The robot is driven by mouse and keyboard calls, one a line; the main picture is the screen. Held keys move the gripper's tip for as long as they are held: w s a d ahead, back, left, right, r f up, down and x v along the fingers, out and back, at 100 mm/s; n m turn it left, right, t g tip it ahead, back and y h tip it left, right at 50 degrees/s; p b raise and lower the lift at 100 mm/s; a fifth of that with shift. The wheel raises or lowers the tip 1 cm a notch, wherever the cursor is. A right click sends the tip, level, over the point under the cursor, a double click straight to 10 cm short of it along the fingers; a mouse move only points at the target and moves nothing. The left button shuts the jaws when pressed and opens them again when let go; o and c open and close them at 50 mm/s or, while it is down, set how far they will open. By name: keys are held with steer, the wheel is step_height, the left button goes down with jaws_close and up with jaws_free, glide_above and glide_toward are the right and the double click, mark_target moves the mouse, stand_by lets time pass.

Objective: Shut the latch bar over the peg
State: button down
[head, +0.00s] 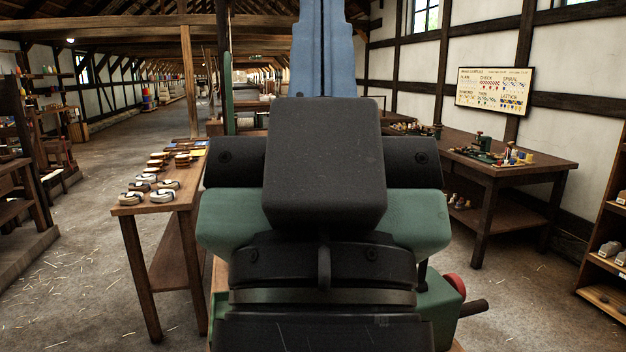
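I cannot make out the latch bar or the peg in the head view. A large black and green body, at least partly my own arm, fills the middle and hides what lies behind it. My gripper cannot be seen. A red knob (455,284) and a dark rod (473,308) stick out at the lower right of the green body. I cannot tell what they belong to.
A narrow wooden table (158,207) with several wound coils (145,198) stands close on the left. A dark workbench (500,172) with small tools stands at the right wall. A shelf (607,215) is at the right edge. Open floor (85,225) runs back at left.

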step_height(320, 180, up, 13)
steer(key=p, duration=1)
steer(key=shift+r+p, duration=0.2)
steer(key=shift+p, duration=0.15)
